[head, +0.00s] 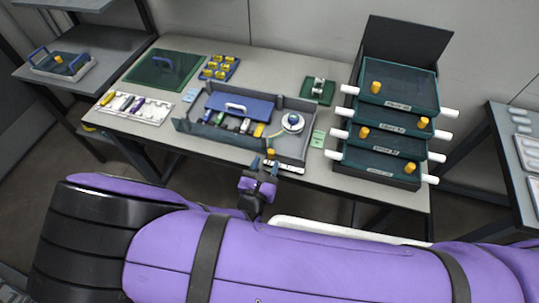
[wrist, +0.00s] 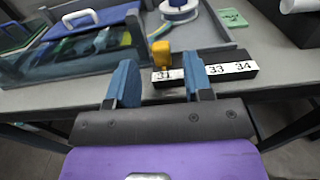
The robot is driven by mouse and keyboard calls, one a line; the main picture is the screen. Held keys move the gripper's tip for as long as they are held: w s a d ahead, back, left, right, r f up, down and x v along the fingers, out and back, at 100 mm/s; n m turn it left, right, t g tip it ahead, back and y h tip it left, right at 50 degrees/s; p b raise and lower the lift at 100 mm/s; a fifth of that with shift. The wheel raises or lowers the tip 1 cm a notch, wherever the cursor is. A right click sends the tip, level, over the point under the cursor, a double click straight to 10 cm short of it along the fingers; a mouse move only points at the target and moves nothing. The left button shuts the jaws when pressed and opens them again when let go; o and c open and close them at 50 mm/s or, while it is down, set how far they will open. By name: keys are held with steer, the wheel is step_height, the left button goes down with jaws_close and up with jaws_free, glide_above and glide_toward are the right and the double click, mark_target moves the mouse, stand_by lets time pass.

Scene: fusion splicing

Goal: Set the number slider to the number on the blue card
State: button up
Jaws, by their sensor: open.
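The number slider is a dark bar with a white number strip (wrist: 232,67) on the table's front edge, also in the head view (head: 285,167). Its yellow knob (wrist: 161,54) stands at the left end, above 31. 33 and 34 show to the right; the number between is hidden by my right finger. My gripper (wrist: 160,80) is open, its blue fingers on either side of the knob in the picture; I cannot tell whether they touch it. It also shows in the head view (head: 264,164). The blue card (head: 189,95) lies left of the grey tray; its number is too small to read.
The grey tray (head: 195,131) stands just behind the slider, with a blue lid (wrist: 86,22) and a white spool (wrist: 179,9). A green card (wrist: 231,18) lies right of the tray. Stacked green drawers (head: 390,125) stand at the right.

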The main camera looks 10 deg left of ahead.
mark_target(270, 154)
steer(key=shift+w+d, duration=0.15)
steer(key=shift+w, duration=1.6)
jaws_close()
